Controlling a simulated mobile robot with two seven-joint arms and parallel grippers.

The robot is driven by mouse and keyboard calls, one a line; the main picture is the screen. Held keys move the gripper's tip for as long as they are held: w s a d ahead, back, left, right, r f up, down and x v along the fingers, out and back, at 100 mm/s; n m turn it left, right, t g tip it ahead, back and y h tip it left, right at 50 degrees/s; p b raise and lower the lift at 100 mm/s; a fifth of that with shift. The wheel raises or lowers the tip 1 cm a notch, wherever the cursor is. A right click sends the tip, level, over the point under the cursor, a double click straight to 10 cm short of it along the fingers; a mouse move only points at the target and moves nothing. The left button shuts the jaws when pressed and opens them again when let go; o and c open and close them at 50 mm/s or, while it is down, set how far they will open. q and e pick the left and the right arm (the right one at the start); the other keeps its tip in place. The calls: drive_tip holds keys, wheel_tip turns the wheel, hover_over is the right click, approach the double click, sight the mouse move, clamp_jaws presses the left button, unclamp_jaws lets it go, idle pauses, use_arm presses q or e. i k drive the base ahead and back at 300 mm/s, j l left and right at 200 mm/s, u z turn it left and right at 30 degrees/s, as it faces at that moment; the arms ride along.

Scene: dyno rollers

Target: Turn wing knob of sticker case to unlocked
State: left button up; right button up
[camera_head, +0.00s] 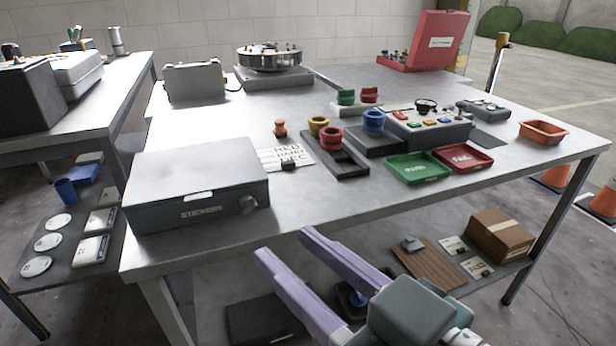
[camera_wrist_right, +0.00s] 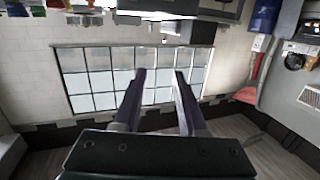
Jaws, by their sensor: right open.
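The sticker case (camera_head: 190,176) is a grey box with a lighter lid, standing at the table's front left. A label is on its front face. My right gripper (camera_head: 284,242) has long purple fingers. It is open and empty, in front of the table edge, right of and below the knob, and apart from it. In the right wrist view the two fingers (camera_wrist_right: 159,75) stand apart with nothing between them. My left gripper is not in view.
The grey table (camera_head: 300,205) has a clear strip right of the case. A lettered card (camera_head: 284,158), a dark tray with colored rings (camera_head: 350,168), a green tray (camera_head: 418,168) and a red tray (camera_head: 463,158) lie further right. A cardboard box (camera_head: 499,235) sits on the lower shelf.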

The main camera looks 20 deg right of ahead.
sight(248, 203)
drive_tip(key=i+j, duration=0.15)
drive_tip(key=j, duration=0.25)
drive_tip(key=i+j+z, duration=0.1)
drive_tip(key=j, duration=0.3)
drive_tip(key=i+j+z, duration=0.1)
drive_tip(key=j, duration=0.35)
